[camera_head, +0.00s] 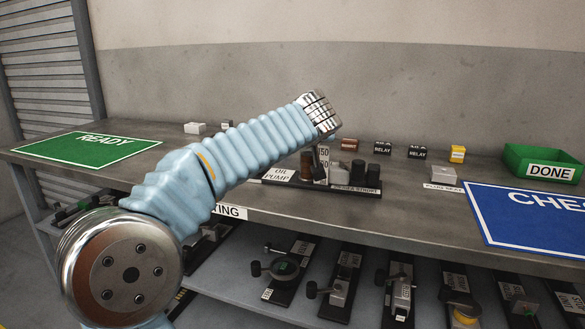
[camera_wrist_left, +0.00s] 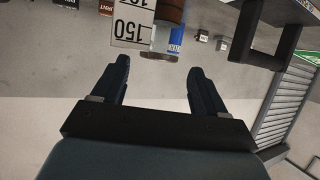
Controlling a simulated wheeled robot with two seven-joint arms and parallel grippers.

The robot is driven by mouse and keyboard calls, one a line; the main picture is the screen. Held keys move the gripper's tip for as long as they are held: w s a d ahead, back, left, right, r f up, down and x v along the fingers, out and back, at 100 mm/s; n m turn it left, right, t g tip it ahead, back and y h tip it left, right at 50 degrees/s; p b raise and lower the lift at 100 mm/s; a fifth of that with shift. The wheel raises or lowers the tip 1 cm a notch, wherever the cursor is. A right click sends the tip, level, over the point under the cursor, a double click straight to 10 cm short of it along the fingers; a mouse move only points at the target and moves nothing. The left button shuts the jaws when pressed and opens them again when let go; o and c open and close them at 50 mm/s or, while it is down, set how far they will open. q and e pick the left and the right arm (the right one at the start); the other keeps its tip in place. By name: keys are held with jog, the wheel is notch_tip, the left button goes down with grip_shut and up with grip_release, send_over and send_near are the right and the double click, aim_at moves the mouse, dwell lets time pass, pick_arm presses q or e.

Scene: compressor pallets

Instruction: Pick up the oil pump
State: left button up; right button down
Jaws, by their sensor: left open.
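A card reading OIL PUMP (camera_head: 279,174) lies on a black base (camera_head: 300,183) on the bench. Just right of the card stands a brown upright cylinder (camera_head: 307,166), partly hidden by my left arm, beside a white card marked 150 (camera_head: 323,160). I cannot tell for sure that the cylinder is the oil pump. In the left wrist view, the brown cylinder (camera_wrist_left: 171,12) and the 150 card (camera_wrist_left: 132,26) are beyond the fingertips. My left gripper (camera_wrist_left: 160,72) is open, with nothing between its fingers. In the head view its fingers cannot be made out. My right gripper is not in view.
A green READY mat (camera_head: 88,149) lies at left, a blue mat (camera_head: 528,218) and green DONE bin (camera_head: 541,164) at right. Several black-based parts sit on the shelf below.

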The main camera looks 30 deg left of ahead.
pick_arm(q)
jog(key=x, duration=0.2)
jog(key=p+x, duration=0.1)
jog(key=x, duration=0.1)
jog(key=shift+w+f, duration=0.15)
jog(key=shift+f, duration=0.35)
jog(key=shift+d, duration=0.1)
grip_shut()
jog(key=shift+r, duration=0.1)
